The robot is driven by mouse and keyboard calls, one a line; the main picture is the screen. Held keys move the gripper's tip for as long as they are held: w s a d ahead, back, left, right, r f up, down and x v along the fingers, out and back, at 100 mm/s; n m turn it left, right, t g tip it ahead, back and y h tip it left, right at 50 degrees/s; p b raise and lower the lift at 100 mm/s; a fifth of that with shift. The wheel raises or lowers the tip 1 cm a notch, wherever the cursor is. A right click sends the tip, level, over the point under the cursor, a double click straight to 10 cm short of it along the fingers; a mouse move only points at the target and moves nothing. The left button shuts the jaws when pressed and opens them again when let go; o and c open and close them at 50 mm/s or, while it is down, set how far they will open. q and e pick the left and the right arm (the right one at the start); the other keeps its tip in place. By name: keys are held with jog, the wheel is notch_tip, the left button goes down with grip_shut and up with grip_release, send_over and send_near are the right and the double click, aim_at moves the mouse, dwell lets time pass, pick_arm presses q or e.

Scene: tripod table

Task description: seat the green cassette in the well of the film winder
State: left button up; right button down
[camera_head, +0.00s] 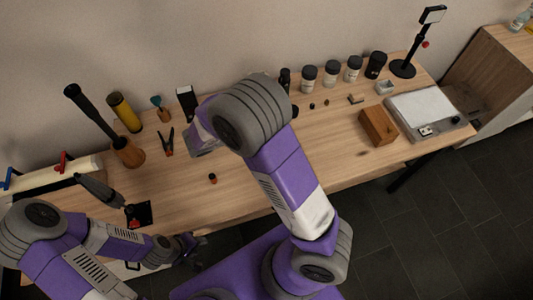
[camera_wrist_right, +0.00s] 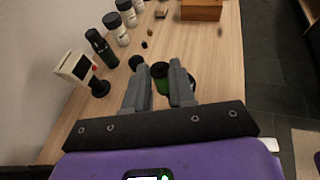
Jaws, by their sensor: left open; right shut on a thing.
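The green cassette (camera_wrist_right: 160,78) has a dark top and is upright between the two fingers of my right gripper (camera_wrist_right: 159,88), which is shut on it. In the head view my right arm hides this gripper and the cassette. My left gripper (camera_head: 195,246) is open and empty at the front edge of the table. I cannot clearly pick out the film winder or its well. A dark rounded part (camera_wrist_right: 191,82) shows just right of the right finger, mostly hidden, and I cannot tell what it is.
The wooden table (camera_head: 335,150) carries several jars (camera_head: 330,73) along the wall. A wooden block (camera_head: 378,126) and a light panel (camera_head: 425,112) lie at right. A pale box with a red spot (camera_wrist_right: 75,67) stands left of my right gripper.

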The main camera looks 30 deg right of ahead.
notch_tip(320, 180, down, 18)
jog(key=b, duration=0.3)
jog(key=shift+b, duration=0.4)
jog(key=shift+s, duration=0.1)
jog(key=shift+f, duration=0.15)
jog(key=c, duration=0.9)
grip_release()
jog(key=shift+c, duration=0.2)
jog(key=shift+r, duration=0.3)
jog(key=w+p+v, duration=0.1)
jog(key=v, duration=1.1)
jog(key=shift+s, duration=0.4)
